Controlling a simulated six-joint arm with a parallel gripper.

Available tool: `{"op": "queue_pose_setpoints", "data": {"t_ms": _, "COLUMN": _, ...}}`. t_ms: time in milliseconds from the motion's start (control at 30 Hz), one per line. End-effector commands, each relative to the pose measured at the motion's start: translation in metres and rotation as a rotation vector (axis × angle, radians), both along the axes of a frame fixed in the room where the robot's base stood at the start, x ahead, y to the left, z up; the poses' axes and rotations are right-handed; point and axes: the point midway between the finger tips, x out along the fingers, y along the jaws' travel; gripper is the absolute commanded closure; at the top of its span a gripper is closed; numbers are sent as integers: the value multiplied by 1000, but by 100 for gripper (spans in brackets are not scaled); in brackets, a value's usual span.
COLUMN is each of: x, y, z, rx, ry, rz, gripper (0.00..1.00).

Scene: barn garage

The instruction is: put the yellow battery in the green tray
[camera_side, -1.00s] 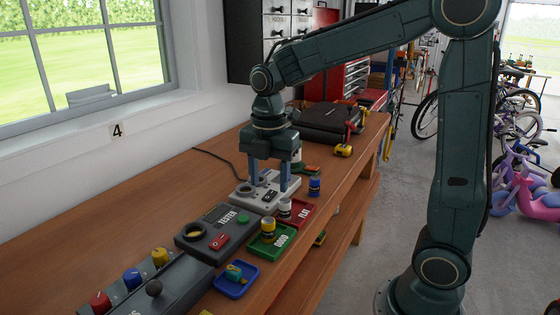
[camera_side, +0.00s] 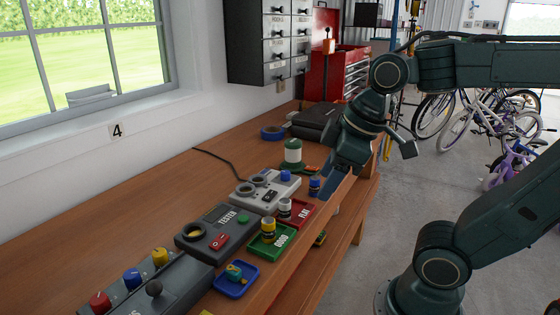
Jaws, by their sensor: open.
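A battery with yellow at its top and bottom and a dark band (camera_side: 268,228) stands upright in the green tray (camera_side: 285,238), marked GOOD. Another yellow piece (camera_side: 194,232) shows inside the ring of the grey tester (camera_side: 218,222); I cannot tell whether it is a battery. My gripper (camera_side: 338,185) is tilted near the bench's right edge, beside a blue battery (camera_side: 315,187) and behind the trays. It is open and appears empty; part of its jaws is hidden. A pale battery (camera_side: 284,207) stands in the red tray (camera_side: 304,213).
A light grey charger (camera_side: 255,201) holds a blue piece (camera_side: 286,176). A blue tray (camera_side: 230,291) holds a small teal and orange item. A knob panel (camera_side: 150,290) is at front left. A green-and-white canister (camera_side: 292,153) and dark case (camera_side: 318,122) stand behind.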

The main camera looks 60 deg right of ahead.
Motion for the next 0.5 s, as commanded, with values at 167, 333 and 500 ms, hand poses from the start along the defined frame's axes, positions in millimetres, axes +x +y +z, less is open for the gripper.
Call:
{"op": "queue_pose_setpoints", "data": {"t_ms": 167, "x": -21, "y": 2, "z": -3, "rx": 92, "ry": -65, "rz": -196, "gripper": 49}}
{"op": "queue_pose_setpoints", "data": {"t_ms": 333, "x": -29, "y": 2, "z": -5, "rx": 145, "ry": -92, "rz": -296, "gripper": 49}}
{"op": "queue_pose_setpoints", "data": {"t_ms": 500, "x": -31, "y": 2, "z": -6, "rx": 157, "ry": -96, "rz": -319, "gripper": 49}}
